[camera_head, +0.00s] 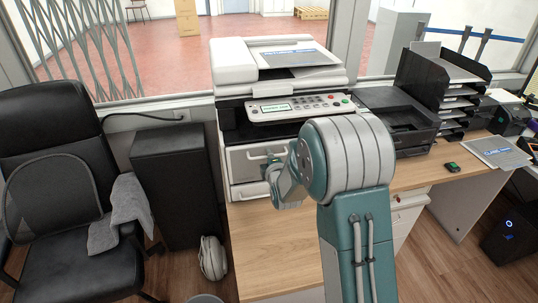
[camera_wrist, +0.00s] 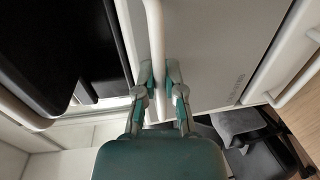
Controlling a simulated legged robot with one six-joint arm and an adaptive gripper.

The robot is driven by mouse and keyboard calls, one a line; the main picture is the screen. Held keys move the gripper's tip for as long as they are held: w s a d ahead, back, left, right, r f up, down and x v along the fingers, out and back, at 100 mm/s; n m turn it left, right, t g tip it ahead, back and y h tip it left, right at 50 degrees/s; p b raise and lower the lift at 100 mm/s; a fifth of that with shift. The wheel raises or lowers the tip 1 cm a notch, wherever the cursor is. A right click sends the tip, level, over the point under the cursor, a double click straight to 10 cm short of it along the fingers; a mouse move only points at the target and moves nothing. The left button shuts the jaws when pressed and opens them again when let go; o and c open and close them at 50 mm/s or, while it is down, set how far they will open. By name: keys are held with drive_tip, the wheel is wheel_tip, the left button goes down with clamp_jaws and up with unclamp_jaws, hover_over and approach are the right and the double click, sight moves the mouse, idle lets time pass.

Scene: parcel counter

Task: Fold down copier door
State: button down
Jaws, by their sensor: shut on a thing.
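The copier (camera_head: 235,65) stands on the wooden counter, with a pale front door (camera_head: 240,163) that looks upright and closed. The door (camera_wrist: 205,50) fills the upper middle of the wrist view, with a white bar handle (camera_wrist: 155,40) running along it. My gripper (camera_wrist: 161,88) is shut on this handle, one finger on each side of the bar. In the head view my gripper (camera_head: 272,172) is at the door's front, partly hidden by my arm. The right part of the door is hidden there too.
A lower drawer handle (camera_wrist: 298,84) lies to the right in the wrist view. A black printer (camera_head: 400,115) and paper trays (camera_head: 450,85) stand right of the copier. A black cabinet (camera_head: 178,185) and office chair (camera_head: 55,170) are at left. The counter (camera_head: 265,250) in front is clear.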

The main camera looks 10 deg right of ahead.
drive_tip(key=s+f+t, duration=0.1)
drive_tip(key=s+f, duration=0.3)
drive_tip(key=s, duration=0.2)
drive_tip(key=shift+f+t, duration=0.3)
drive_tip(key=shift+t, duration=0.1)
idle(0.3)
drive_tip(key=c, duration=0.7)
unclamp_jaws()
drive_tip(key=s, duration=0.7)
drive_tip(key=shift+s+f, duration=0.1)
drive_tip(key=shift+s, duration=0.05)
